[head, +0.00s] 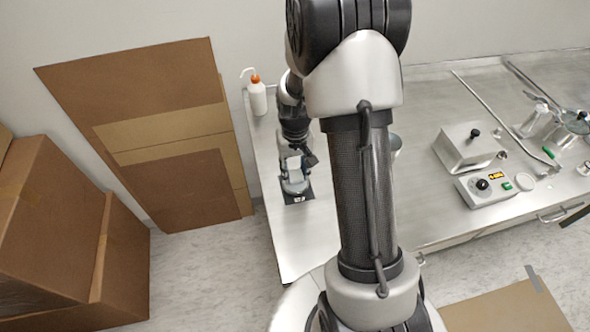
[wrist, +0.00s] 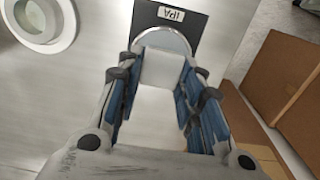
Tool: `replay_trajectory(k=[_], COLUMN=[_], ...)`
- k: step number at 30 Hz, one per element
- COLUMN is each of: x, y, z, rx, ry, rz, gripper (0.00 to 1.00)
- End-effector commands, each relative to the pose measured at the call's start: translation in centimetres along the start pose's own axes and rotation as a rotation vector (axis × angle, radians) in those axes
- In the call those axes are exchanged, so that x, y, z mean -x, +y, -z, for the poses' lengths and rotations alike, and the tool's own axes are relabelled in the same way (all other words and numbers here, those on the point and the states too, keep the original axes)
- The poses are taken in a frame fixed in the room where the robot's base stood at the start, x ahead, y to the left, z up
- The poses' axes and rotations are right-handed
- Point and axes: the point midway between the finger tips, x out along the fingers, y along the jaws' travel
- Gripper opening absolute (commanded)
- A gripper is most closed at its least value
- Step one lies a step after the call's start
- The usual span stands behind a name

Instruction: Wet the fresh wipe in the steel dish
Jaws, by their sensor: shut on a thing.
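My gripper (head: 291,163) points down over the left part of the steel bench, above the steel dish (head: 296,187). In the wrist view my gripper (wrist: 163,68) has its blue-padded fingers shut on a white wipe (wrist: 160,72). The wipe hangs between the pads, and its far end overlaps the round rim of the steel dish (wrist: 162,38). The dish sits on a black mat (wrist: 208,34) labelled IPA. The fingers and wipe hide most of the dish. I cannot tell whether the wipe touches its inside.
A white bottle with an orange cap (head: 257,97) stands at the back left. A pale round container (wrist: 42,22) is left of the dish in the wrist view. A steel box (head: 467,148) and control unit (head: 487,187) are at right. Cardboard boxes (head: 60,235) stand left of the bench.

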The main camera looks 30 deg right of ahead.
Motion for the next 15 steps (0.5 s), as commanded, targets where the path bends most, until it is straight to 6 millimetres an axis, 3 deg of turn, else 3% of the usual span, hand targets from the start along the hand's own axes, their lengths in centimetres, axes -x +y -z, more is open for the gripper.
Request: replay_trajectory(k=[15], x=[4.6], y=[0.0], z=[0.1], rx=[0.0], ry=[0.003], rz=[0.0], gripper=[0.15])
